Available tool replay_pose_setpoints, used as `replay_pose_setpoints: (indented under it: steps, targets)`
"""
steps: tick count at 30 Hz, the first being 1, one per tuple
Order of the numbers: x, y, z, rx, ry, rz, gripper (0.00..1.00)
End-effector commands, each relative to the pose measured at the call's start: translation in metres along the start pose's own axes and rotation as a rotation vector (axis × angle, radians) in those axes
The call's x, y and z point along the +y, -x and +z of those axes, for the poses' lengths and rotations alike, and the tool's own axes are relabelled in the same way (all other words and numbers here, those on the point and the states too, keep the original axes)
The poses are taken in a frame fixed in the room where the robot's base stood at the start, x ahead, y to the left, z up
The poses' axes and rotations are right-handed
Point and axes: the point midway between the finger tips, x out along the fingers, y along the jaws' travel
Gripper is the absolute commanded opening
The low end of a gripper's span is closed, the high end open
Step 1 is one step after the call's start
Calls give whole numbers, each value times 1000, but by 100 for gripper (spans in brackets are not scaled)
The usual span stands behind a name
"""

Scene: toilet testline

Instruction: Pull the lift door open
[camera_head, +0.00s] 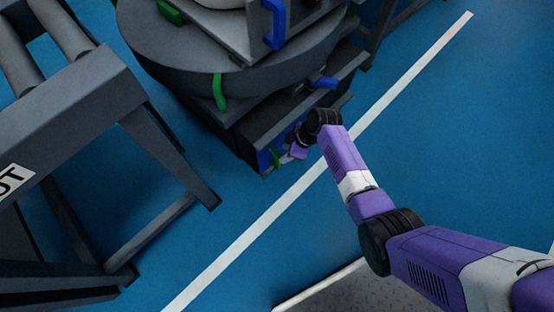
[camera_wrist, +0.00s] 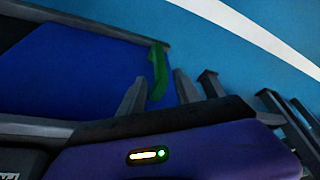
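The lift door is a blue panel (camera_wrist: 80,70) in a dark frame, filling the left of the wrist view. In the head view its blue face (camera_head: 264,159) shows only partly, low on the dark stand. A green handle (camera_wrist: 158,70) sits at the door's edge; it also shows in the head view (camera_head: 275,157). My gripper (camera_wrist: 157,84) is open, with its grey fingers on either side of the handle's lower end in the picture. I cannot tell whether they touch it. In the head view my gripper (camera_head: 291,155) is beside the handle, partly hidden by my wrist.
A round grey turntable (camera_head: 170,45) with green and blue handles sits above the door. A grey roller conveyor (camera_head: 80,105) stands on legs at the left. Blue floor (camera_head: 420,130) with a white line (camera_head: 240,243) is clear at the right.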

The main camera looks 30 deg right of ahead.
Motion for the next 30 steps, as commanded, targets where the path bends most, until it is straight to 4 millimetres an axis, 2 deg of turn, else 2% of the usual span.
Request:
replay_pose_setpoints:
  steps: [15,20,28,29,30]
  targets:
    - [0,-69,1,0,0,-1,40]
    - [1,-76,0,1,0,1,40]
    - [0,-77,0,0,0,1,40]
    - [0,-77,0,0,0,1,38]
    - [0,-77,0,0,0,1,30]
